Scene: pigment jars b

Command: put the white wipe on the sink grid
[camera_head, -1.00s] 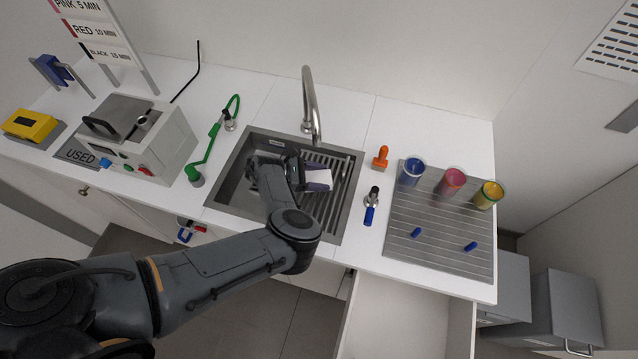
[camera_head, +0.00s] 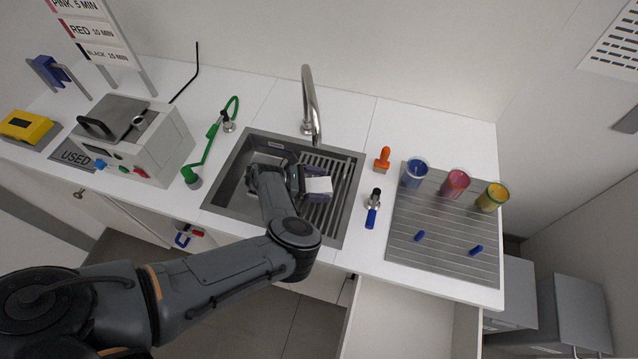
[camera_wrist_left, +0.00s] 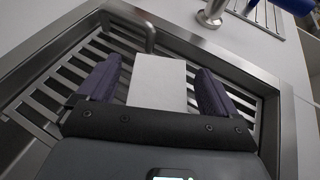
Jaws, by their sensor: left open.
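The white wipe (camera_head: 318,185) is a small pale rectangle at the sink grid (camera_head: 338,204), in the right part of the sink. In the left wrist view the wipe (camera_wrist_left: 158,80) lies between the two purple fingers of my left gripper (camera_wrist_left: 154,84), with a narrow gap at each side. My left gripper (camera_head: 316,184) is open, low over the grid bars. The grid (camera_wrist_left: 62,84) shows around the fingers in the wrist view. Whether the wipe lies flat on the bars is hard to tell. My right gripper does not show.
The faucet (camera_head: 311,100) rises behind the sink (camera_head: 225,183). A ribbed mat (camera_head: 440,225) holds blue, pink and yellow jars. An open drawer (camera_head: 405,315) is below the counter.

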